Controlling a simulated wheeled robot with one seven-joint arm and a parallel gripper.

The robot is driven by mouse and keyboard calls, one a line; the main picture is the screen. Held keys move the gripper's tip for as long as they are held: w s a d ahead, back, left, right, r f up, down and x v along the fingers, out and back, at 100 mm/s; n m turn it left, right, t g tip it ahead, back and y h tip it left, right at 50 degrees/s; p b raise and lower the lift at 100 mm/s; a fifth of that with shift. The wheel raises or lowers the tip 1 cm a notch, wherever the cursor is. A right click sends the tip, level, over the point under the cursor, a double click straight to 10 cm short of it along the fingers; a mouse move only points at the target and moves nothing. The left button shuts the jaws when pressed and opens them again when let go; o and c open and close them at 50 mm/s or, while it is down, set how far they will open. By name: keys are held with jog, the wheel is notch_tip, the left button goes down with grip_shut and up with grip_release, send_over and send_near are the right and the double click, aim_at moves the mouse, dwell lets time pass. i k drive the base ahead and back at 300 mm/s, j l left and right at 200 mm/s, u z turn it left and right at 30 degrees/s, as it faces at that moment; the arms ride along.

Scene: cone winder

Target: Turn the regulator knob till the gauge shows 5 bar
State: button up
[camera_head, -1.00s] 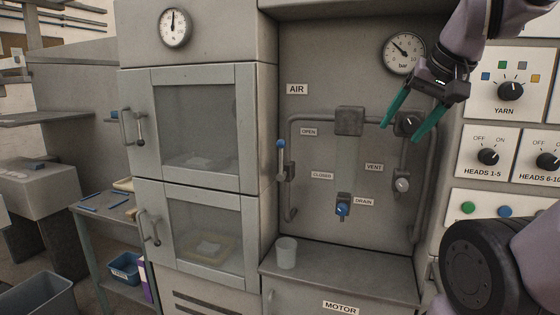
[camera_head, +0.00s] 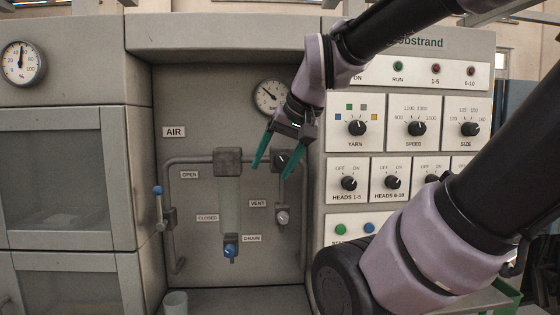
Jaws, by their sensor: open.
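The regulator knob (camera_head: 281,159) is a black round knob on the pipework at the upper right of the AIR panel. My gripper (camera_head: 274,172) is open, with its two green fingers pointing down on either side of the knob in the picture. I cannot tell whether they touch it. The gauge (camera_head: 268,96) is a white dial above the knob, with its needle pointing to the upper left. My gripper's wrist covers its right edge, and its numbers are too small to read here.
A blue-handled lever (camera_head: 158,192) stands at the left of the panel. The VENT valve (camera_head: 282,216) and the blue DRAIN valve (camera_head: 231,250) sit lower. A control board (camera_head: 398,140) with several knobs is at the right. A cup (camera_head: 176,303) stands on the ledge.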

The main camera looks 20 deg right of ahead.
aim_at(281, 159)
jog(key=k+j+z, duration=0.5)
jog(key=k+z, duration=0.15)
jog(key=k+j, duration=0.05)
jog(key=k, duration=0.05)
